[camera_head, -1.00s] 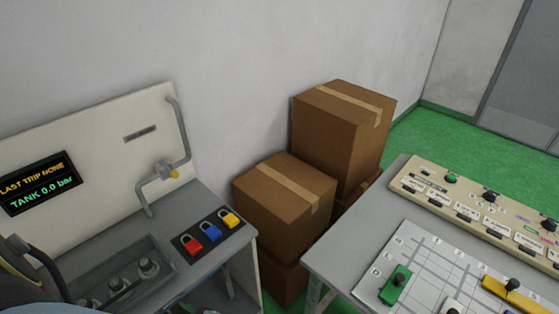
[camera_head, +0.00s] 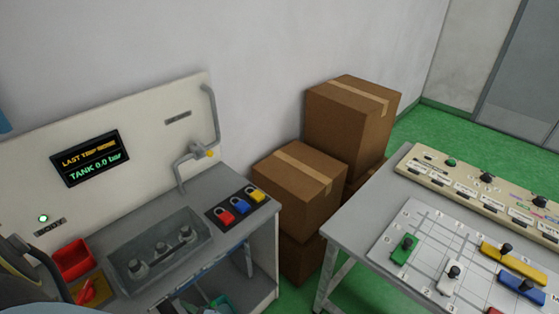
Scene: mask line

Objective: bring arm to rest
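Neither of my grippers can be made out in the head view. Dark curved parts with a yellow stripe and a pale blue rounded part show at the lower left edge. They may be links of my own arm, but I cannot tell. No fingertips are visible. The grey bench (camera_head: 215,184) on the left carries a back panel (camera_head: 150,115) with a display (camera_head: 90,158) reading "TANK 0.0 bar".
Red, blue and yellow padlocks (camera_head: 238,207) lie on the bench beside a recessed tray (camera_head: 122,258). A red bin (camera_head: 72,260) stands left. Cardboard boxes (camera_head: 345,125) are stacked behind. A second table (camera_head: 345,232) at right bears a gridded board (camera_head: 425,235) and control panel (camera_head: 470,185).

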